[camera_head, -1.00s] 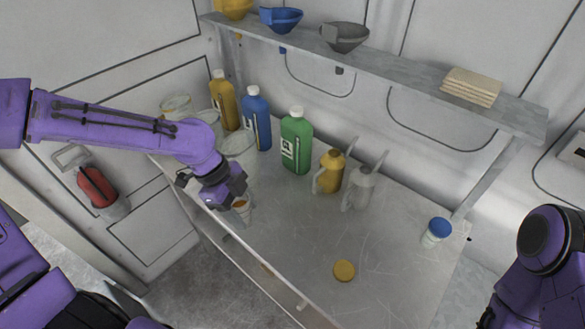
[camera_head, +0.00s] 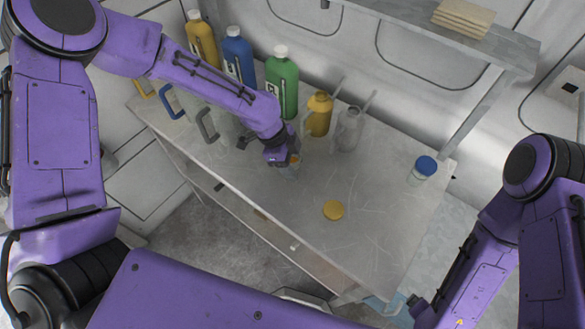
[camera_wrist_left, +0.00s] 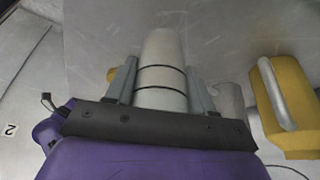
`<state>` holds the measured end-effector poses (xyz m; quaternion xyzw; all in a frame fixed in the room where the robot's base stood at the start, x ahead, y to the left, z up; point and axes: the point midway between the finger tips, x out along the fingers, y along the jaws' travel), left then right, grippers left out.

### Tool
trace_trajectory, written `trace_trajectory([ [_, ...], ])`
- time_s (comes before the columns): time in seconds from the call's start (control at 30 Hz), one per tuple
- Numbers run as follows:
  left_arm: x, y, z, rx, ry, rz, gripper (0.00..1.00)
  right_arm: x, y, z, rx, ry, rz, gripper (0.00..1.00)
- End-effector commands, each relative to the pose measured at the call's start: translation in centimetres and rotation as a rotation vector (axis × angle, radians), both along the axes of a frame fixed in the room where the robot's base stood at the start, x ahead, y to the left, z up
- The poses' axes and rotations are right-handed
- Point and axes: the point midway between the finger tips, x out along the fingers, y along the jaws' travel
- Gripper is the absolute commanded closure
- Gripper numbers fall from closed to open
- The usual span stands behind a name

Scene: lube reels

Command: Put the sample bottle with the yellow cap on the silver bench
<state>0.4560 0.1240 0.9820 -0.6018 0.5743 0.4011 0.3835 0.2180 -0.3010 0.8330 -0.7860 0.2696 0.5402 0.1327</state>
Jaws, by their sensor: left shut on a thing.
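My left gripper (camera_head: 288,164) is shut on a small pale bottle (camera_head: 292,172) over the silver bench (camera_head: 375,205). In the left wrist view the bottle (camera_wrist_left: 162,72) is a whitish cylinder with dark rings between the two grey fingers (camera_wrist_left: 162,88). In the head view a brownish-orange patch shows at its top, beside the fingers. I cannot tell whether its base touches the bench. A round yellow cap (camera_head: 333,210) lies flat on the bench, right of and nearer than the bottle. My right gripper is out of view; only its arm shows at lower right.
A yellow can (camera_head: 319,113) and a grey can (camera_head: 348,128) stand behind the held bottle. Yellow, blue and green (camera_head: 282,82) jugs stand farther back. A blue-capped bottle (camera_head: 423,169) is at the right. Handled containers (camera_head: 207,124) stand left. The bench's right front is clear.

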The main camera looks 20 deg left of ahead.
Motion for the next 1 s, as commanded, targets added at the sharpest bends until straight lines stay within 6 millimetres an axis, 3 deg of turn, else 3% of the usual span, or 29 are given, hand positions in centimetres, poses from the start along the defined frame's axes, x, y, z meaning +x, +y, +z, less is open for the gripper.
trace_trajectory([
  [0.1, -0.1, 0.0, -2.3, 0.002, 0.004, -0.001, 0.79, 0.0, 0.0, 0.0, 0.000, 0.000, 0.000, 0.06],
  [0.17, -0.1, 0.0, -2.8, 0.001, 0.002, -0.001, 0.79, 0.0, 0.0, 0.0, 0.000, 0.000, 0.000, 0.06],
  [0.57, -0.1, 0.1, -3.5, 0.001, 0.001, 0.000, 0.79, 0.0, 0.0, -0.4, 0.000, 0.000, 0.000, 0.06],
  [0.6, -0.1, 0.1, -3.3, 0.001, 0.001, 0.000, 0.34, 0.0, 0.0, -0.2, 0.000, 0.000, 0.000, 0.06],
  [0.63, -0.1, 0.1, -3.3, 0.001, 0.001, 0.000, 0.24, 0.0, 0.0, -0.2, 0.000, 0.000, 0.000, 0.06],
  [1.0, 0.0, 0.2, -2.6, 0.001, -0.001, -0.001, 0.21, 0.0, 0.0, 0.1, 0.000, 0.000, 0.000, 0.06],
])
